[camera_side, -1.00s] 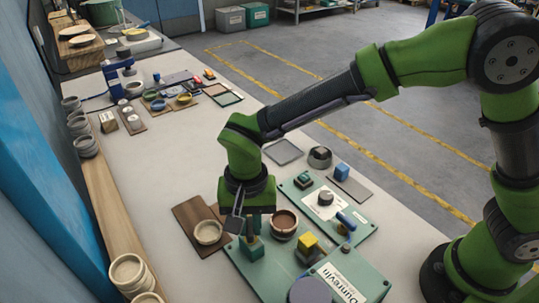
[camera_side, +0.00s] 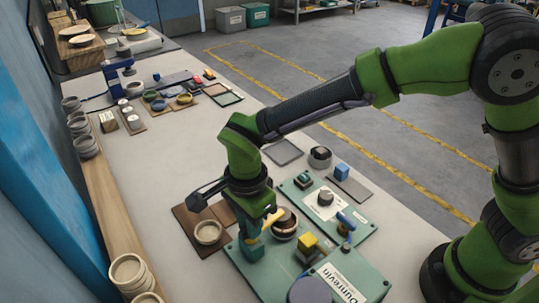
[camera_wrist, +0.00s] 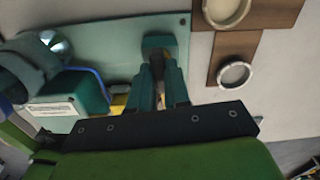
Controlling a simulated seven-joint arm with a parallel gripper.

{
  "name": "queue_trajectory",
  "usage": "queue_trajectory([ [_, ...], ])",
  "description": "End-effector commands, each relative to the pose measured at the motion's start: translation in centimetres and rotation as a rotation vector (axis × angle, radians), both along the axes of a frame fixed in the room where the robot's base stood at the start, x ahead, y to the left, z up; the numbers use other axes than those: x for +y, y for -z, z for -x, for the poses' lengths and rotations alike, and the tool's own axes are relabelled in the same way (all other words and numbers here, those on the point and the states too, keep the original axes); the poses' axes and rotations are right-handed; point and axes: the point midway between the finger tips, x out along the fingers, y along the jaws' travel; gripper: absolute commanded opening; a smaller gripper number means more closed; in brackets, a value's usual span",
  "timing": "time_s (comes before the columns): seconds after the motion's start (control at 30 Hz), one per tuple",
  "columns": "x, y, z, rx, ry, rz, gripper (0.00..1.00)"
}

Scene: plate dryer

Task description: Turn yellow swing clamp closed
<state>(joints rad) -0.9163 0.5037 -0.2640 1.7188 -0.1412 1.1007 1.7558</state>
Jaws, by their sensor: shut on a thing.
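The yellow swing clamp (camera_side: 272,220) shows in the side view as a short yellow bar beside my gripper, reaching right over the near rim of a brown round dish (camera_side: 285,227). Its teal base block (camera_side: 251,248) stands on the green plate. My gripper (camera_side: 254,229) points down above this block and is shut on the clamp, whose gripped part is mostly hidden. In the wrist view my gripper's teal fingers (camera_wrist: 161,85) are close together in front of a teal block (camera_wrist: 158,42). A bit of yellow (camera_wrist: 118,104) shows left of the fingers; I cannot tell what it belongs to.
A white bowl (camera_side: 208,232) sits on a brown board at left. A second green panel (camera_side: 318,222) with a knob and a blue handle lies behind right. The table's middle beyond is clear.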

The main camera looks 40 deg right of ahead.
Motion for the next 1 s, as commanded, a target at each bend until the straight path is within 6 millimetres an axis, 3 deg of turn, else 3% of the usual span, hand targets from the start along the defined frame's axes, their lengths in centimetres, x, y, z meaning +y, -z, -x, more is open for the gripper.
queue_trajectory([
  [0.3,0.01,-0.15,0.01,0.000,0.108,-0.001,0.00],
  [0.8,0.00,-0.16,0.00,0.001,0.132,-0.002,0.00],
  [0.83,0.00,-0.16,0.00,0.001,0.133,-0.003,0.18],
  [1.0,0.00,-0.11,0.00,0.001,0.129,-0.002,0.43],
])
